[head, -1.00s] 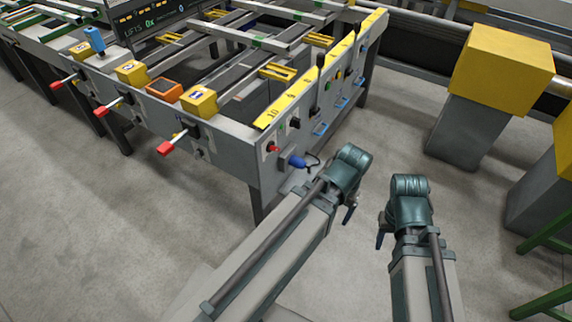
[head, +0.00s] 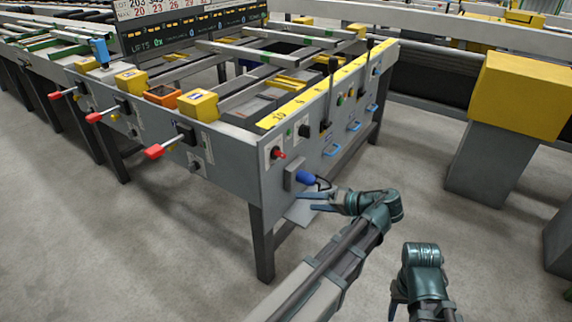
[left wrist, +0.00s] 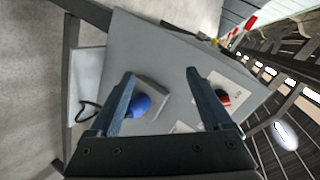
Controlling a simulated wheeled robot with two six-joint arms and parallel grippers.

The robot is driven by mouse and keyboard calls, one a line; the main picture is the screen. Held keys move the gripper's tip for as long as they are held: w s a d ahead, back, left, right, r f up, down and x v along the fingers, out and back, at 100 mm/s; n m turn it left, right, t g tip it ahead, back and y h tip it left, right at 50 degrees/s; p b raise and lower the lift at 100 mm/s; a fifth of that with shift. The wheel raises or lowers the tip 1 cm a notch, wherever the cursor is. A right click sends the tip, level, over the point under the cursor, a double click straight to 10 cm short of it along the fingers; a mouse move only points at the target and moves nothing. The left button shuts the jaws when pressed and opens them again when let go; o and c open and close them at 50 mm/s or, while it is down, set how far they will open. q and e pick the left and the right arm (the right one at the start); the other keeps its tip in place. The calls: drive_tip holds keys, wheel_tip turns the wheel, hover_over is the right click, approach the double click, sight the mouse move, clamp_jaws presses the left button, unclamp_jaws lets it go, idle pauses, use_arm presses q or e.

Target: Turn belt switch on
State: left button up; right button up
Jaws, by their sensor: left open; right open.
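The table's end panel (head: 240,172) carries a red knob (head: 278,154) on a pale plate, with a black knob (head: 304,130) further along. I cannot read which one is labelled as the belt switch. A blue plug (head: 305,178) with a black cable sits below the red knob. My left gripper (head: 315,201) is open and empty, just below the plug in the head view. In the left wrist view its fingers (left wrist: 161,73) face the panel; the blue plug (left wrist: 138,105) lies beside one finger and the red knob (left wrist: 222,97) beside the other. My right gripper (head: 395,305) is open, low at the right.
Red-tipped levers (head: 160,150) stick out from the table's left side. A black lever (head: 330,90) stands on the yellow-topped edge. A yellow box on a grey pedestal (head: 490,150) stands at the right. The floor between is clear.

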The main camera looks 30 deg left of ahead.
sight(284, 156)
use_arm(q)
drive_tip(key=w+d+r+n+y, duration=0.3)
drive_tip(key=r+y, duration=0.2)
drive_tip(key=r, duration=0.5)
drive_tip(key=shift+t, duration=0.3)
drive_tip(key=a, duration=1.3)
drive_tip(key=shift+w+a+f, duration=0.25)
drive_tip(key=shift+w+a, duration=0.05)
clamp_jaws()
